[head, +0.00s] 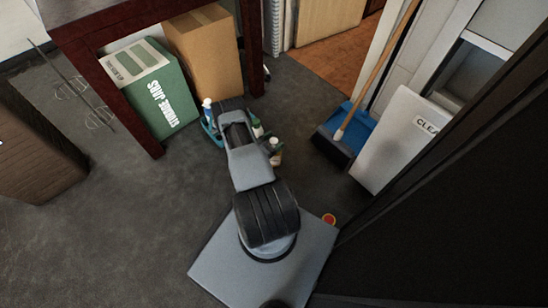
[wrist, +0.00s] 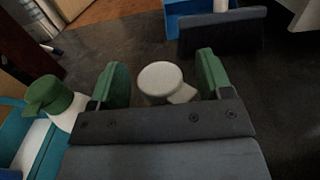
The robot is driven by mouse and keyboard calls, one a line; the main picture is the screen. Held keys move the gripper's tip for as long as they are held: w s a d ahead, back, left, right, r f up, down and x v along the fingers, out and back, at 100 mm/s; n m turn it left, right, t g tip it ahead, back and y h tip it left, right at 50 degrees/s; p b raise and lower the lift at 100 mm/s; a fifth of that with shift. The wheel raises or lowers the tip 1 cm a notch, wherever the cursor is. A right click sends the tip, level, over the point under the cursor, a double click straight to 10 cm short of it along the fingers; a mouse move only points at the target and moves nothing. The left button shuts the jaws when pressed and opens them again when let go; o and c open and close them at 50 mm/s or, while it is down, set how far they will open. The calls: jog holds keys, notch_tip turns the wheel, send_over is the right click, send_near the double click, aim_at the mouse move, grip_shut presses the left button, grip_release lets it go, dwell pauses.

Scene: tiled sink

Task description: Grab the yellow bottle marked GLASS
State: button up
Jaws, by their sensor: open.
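My gripper (head: 267,144) is open, and its two green fingers also show in the wrist view (wrist: 160,74). A bottle with a round white cap (wrist: 160,78) stands between the fingers in the wrist view, with a gap on each side. I see it from above, and its lower body is hidden behind my gripper. In the head view this small pale bottle (head: 275,145) stands on the dark floor by the fingers. I cannot read any GLASS marking or make out a yellow body.
A teal caddy (wrist: 40,150) holds a green-capped white bottle (wrist: 56,100) left of my gripper. A green box (head: 155,95) and a brown box (head: 208,60) stand under the table. A blue dustpan (head: 360,122) and broom (head: 372,70) are to the right.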

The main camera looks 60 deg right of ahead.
grip_shut()
dwell(0.8)
